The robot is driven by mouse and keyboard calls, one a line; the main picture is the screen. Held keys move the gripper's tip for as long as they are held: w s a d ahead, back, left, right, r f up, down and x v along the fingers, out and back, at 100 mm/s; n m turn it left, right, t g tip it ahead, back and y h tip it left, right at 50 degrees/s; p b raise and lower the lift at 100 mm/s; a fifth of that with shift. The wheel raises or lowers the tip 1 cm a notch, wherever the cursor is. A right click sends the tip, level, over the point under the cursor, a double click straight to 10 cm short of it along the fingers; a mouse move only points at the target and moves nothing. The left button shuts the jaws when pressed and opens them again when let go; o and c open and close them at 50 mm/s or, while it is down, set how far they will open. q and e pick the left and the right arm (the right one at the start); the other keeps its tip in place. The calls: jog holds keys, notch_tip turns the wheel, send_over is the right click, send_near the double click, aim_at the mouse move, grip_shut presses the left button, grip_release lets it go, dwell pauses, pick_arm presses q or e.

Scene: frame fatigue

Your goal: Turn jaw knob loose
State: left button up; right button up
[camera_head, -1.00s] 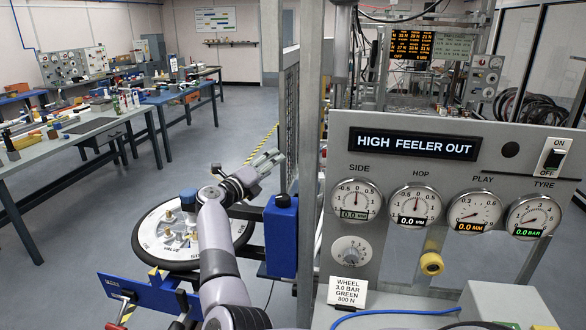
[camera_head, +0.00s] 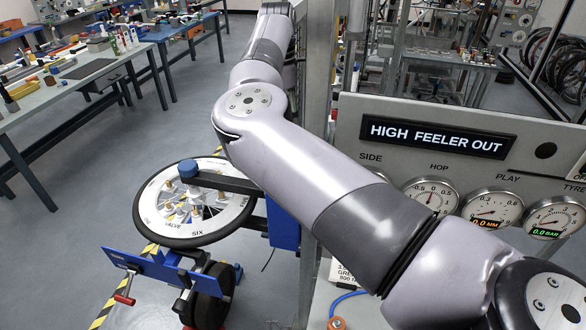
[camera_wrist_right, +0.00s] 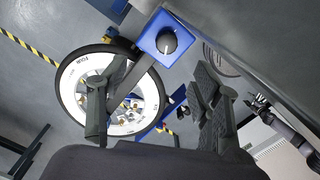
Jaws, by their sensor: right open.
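In the right wrist view a black knob (camera_wrist_right: 167,42) sits on a blue block (camera_wrist_right: 150,30); I cannot tell whether it is the jaw knob. My right gripper (camera_wrist_right: 153,88) is open, its fingers spread in front of the wheel (camera_wrist_right: 72,112), with the knob beyond and above the gap. No contact shows. In the head view a blue cap (camera_head: 188,168) stands at the end of a dark bar (camera_head: 228,182) over the wheel (camera_head: 146,205). My right arm hides part of the blue block (camera_head: 283,228) and its knob. A small gripper, apparently my left (camera_wrist_right: 260,102), shows at the wrist view's right.
A gauge panel (camera_head: 350,135) reading HIGH FEELER OUT stands at right, partly behind my arm. A blue clamp frame (camera_head: 150,268) with a red handle is below the wheel. Workbenches (camera_head: 80,75) stand at left; the floor (camera_head: 80,240) between is clear.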

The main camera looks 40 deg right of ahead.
jog(key=shift+m+y, duration=0.6)
jog(key=shift+m, duration=0.1)
jog(key=f+b, duration=0.3)
jog(key=f, duration=0.2)
jog(key=s+f+b, duration=0.1)
jog(key=f+b, duration=0.2)
jog(key=f, duration=0.3)
jog(key=f+b, duration=0.4)
jog(key=f, duration=0.1)
jog(key=shift+s+a+f, duration=0.3)
jog(key=shift+a+f, duration=0.1)
pick_arm(q)
notch_tip(320, 180, down, 10)
jog(key=w, duration=0.1)
jog(key=shift+d, duration=0.35)
jog(key=shift+r, duration=0.1)
pick_arm(e)
jog(key=shift+c, duration=0.3)
pick_arm(q)
jog(key=shift+a, duration=0.1)
pick_arm(e)
jog(key=c, duration=1.1)
